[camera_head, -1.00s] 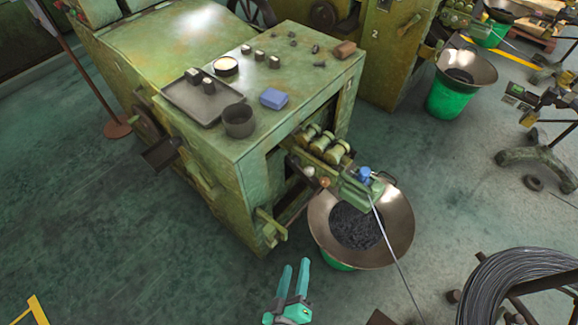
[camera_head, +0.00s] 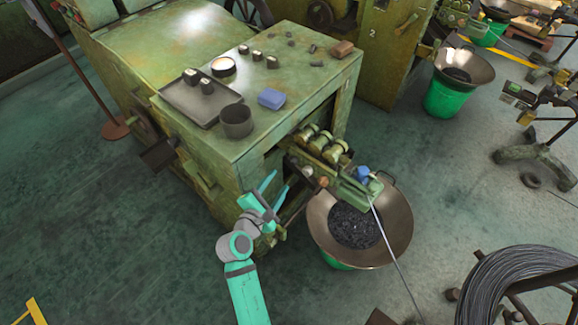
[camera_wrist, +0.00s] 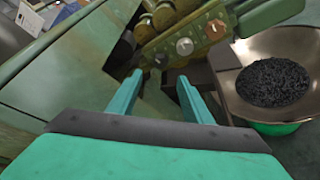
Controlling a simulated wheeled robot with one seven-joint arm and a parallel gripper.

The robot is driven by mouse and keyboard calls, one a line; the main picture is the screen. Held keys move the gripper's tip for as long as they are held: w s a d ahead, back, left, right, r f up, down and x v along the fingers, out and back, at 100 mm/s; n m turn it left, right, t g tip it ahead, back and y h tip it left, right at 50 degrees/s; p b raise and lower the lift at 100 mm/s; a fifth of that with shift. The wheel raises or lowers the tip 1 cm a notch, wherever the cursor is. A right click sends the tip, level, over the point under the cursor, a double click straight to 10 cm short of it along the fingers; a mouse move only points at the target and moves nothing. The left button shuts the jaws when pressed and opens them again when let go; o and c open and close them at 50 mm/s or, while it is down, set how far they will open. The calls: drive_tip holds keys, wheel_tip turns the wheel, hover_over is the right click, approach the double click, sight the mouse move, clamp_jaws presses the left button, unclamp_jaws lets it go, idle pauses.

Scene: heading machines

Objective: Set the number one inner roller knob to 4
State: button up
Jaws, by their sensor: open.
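The green heading machine (camera_head: 215,150) has a roller feed (camera_head: 325,147) on its right side. Below the rollers is a plate with a row of small knobs. My teal gripper (camera_head: 279,181) is open and empty, left of the knobs.
A wide pan (camera_head: 398,222) of dark pieces sits on a green bucket below the feed. A wire runs from the feed to the right. A tray (camera_head: 187,112), a dark cup (camera_head: 236,121) and a blue block (camera_head: 271,99) stand on the machine top.

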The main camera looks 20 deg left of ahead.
sight(291, 163)
drive_tip(key=x, duration=1)
drive_tip(key=shift+w+f, duration=0.1)
drive_tip(key=shift+w, duration=0.05)
drive_tip(key=shift+c, duration=0.3)
drive_tip(key=c, duration=1)
